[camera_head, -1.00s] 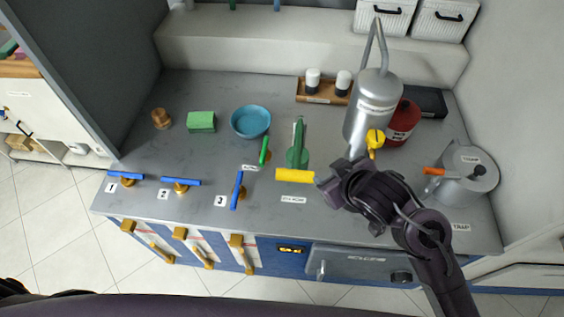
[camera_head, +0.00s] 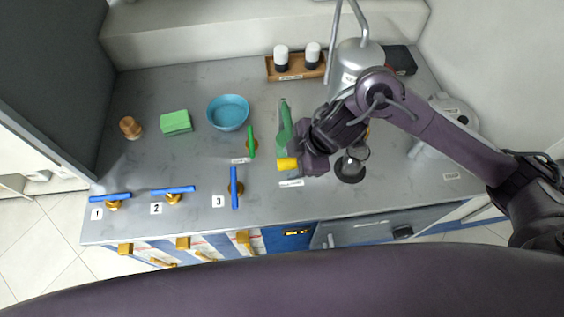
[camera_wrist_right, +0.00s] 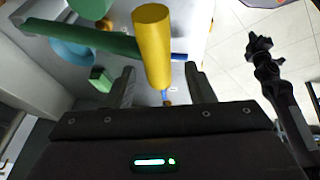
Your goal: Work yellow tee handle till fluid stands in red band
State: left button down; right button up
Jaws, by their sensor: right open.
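The yellow tee handle (camera_head: 287,164) shows as a short stub in the head view, at the end of a green pump arm (camera_head: 285,125). My right gripper (camera_head: 303,161) is at the handle and covers its right part. In the right wrist view the handle (camera_wrist_right: 152,45) stands before the open fingers (camera_wrist_right: 163,88), between their lines, with no grip on it. A clear, glass-like fitting on a dark round base (camera_head: 351,165) stands right of the gripper; I cannot make out fluid or a red band. A dark jointed arm, apparently my left (camera_wrist_right: 262,65), shows at right.
Blue valve levers (camera_head: 173,190), a green lever (camera_head: 251,142), a blue bowl (camera_head: 228,112) and a green sponge (camera_head: 175,122) lie left. A silver tank (camera_head: 352,57) stands behind my right arm. A tray with white-topped bottles (camera_head: 297,76) is at the back.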

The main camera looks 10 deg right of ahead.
jog(key=x, duration=0.5)
jog(key=shift+w+r, duration=0.1)
jog(key=shift+c, duration=0.3)
grip_shut()
